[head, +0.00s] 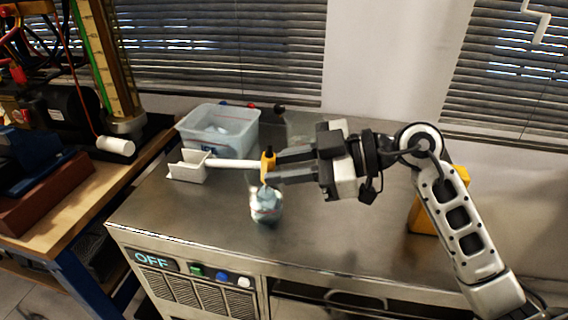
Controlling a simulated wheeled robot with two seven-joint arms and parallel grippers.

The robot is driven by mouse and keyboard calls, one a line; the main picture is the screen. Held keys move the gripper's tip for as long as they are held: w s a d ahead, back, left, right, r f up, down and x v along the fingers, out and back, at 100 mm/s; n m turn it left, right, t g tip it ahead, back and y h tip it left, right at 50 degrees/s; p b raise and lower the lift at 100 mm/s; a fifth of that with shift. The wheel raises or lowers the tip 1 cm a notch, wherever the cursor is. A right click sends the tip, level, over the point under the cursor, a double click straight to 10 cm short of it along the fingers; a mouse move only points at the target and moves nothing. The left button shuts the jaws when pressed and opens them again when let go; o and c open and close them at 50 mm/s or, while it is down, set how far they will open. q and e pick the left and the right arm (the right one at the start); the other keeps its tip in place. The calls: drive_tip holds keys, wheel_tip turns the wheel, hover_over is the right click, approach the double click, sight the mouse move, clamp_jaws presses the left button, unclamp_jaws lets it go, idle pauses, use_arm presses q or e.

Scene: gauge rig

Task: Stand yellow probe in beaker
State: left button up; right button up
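The yellow probe (268,163) shows as a short, roughly upright yellow body with a black top. My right gripper (271,167) comes in from the right and its two fingers close on the yellow body. The small clear beaker (266,209), with pale bluish contents, stands on the metal bench just below the fingertips. The probe's lower end is over the beaker's mouth; I cannot tell whether it is inside. My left gripper is not in view.
A white holder (189,167) stands to the left, with a white rod (234,163) running from it toward the probe. A clear plastic tub (218,132) is behind. A yellow object (424,217) stands by my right arm. The bench front (190,225) is clear.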

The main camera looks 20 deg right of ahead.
drive_tip(key=o, duration=0.4)
drive_tip(key=v, duration=0.7)
drive_tip(key=shift+s+d, duration=0.1)
drive_tip(key=shift+d, duration=0.15)
idle(0.3)
